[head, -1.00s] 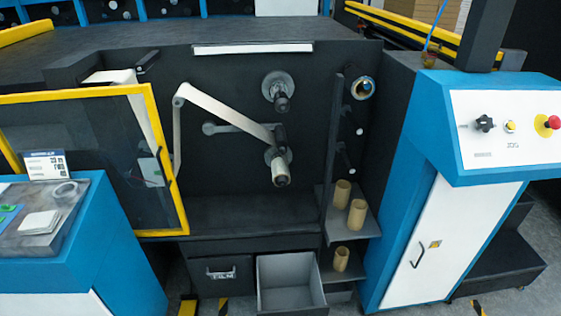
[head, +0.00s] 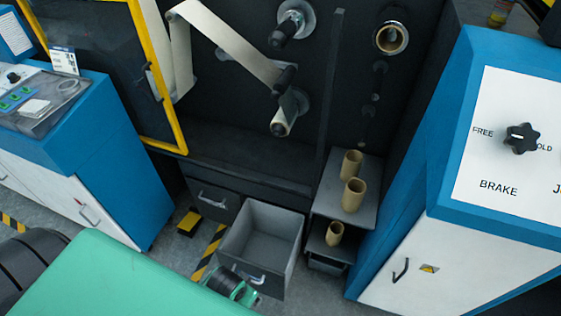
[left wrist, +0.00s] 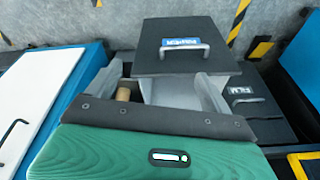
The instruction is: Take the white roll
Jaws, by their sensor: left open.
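A pale off-white film web (head: 228,42) runs down to the lower spindle, where a small pale roll or core (head: 286,118) sits on the machine's dark face. I cannot tell whether this is the white roll; no other white roll shows clearly. My left gripper (left wrist: 168,88) is open in the left wrist view, its two grey fingers apart with nothing seen held. It points toward the open drawer (left wrist: 180,58) with a black front. My right gripper is not in view.
The open grey drawer (head: 262,232) is empty and juts out low. Several tan cores (head: 354,194) stand on shelves to its right. A blue cabinet with a brake knob (head: 522,139) stands at right; a yellow-framed door (head: 160,85) and blue console (head: 95,150) stand at left.

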